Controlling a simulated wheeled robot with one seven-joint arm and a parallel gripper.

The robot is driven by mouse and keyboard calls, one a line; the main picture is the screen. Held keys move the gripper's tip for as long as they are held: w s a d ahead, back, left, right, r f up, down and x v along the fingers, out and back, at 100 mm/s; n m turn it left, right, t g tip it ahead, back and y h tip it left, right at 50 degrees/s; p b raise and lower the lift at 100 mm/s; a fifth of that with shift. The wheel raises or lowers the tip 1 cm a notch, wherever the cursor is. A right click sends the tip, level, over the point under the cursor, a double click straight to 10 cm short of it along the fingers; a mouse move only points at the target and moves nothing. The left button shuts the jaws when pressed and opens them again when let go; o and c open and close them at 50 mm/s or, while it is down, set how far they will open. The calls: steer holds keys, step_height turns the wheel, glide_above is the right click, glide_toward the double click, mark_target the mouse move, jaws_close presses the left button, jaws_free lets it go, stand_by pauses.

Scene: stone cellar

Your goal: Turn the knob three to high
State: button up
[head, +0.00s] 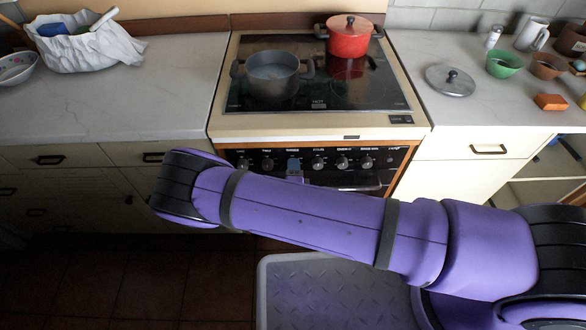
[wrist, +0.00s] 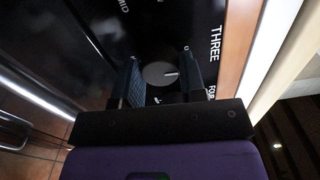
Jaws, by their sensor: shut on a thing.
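Knob three (wrist: 158,74) is a round grey knob on the black front panel of the stove, with a short white mark on the side toward the word THREE. My gripper (wrist: 168,78) has its two dark fingers on either side of this knob and is shut on it. In the head view my gripper (head: 293,166) shows small at the third knob place from the left, and it hides that knob. The lettering around the knob is partly covered by the fingers, so its setting is hard to read.
Other knobs (head: 318,163) sit close on both sides in the same row. The oven handle (head: 345,185) lies below. On the glass hob (head: 330,95) stand a grey pot (head: 272,77) and a red lidded pot (head: 349,40). A loose lid (head: 450,82) lies on the right counter.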

steer(key=shift+s+f+m, duration=0.1)
steer(key=shift+m, duration=17.3)
steer(key=o, duration=0.9)
steer(key=s, duration=1)
steer(key=shift+s+a, duration=0.2)
steer(key=shift+s, duration=0.2)
